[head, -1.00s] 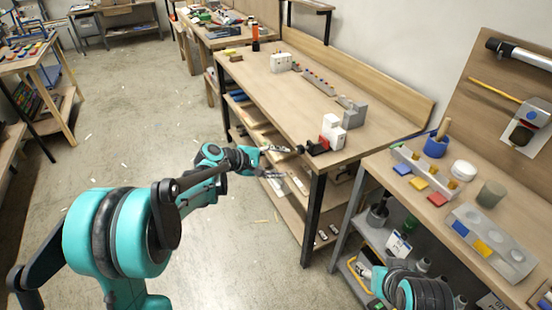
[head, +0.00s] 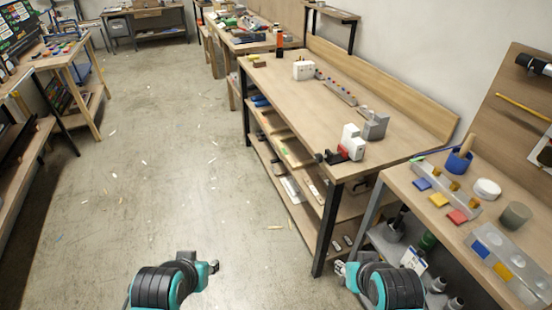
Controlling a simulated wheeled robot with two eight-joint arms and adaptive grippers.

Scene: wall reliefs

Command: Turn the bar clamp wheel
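A small red and black clamp-like part (head: 335,156) sits at the near front edge of the wooden bench (head: 320,108). Its dark rounded end, which may be the wheel, points left over the edge; it is too small to make out. A white block (head: 352,142) stands beside it and a grey block (head: 374,123) just behind. My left gripper (head: 214,266) is low over the floor at bottom centre, well away from the clamp. My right gripper (head: 340,268) is below the bench's near corner, by its front leg. Both fingertips are too small to judge.
A grey strip (head: 338,91) and another white block (head: 303,69) lie farther along the bench. A side bench (head: 405,180) at right holds colored blocks, a blue cup (head: 459,160) and pale cylinders. The floor (head: 150,180) at left is open.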

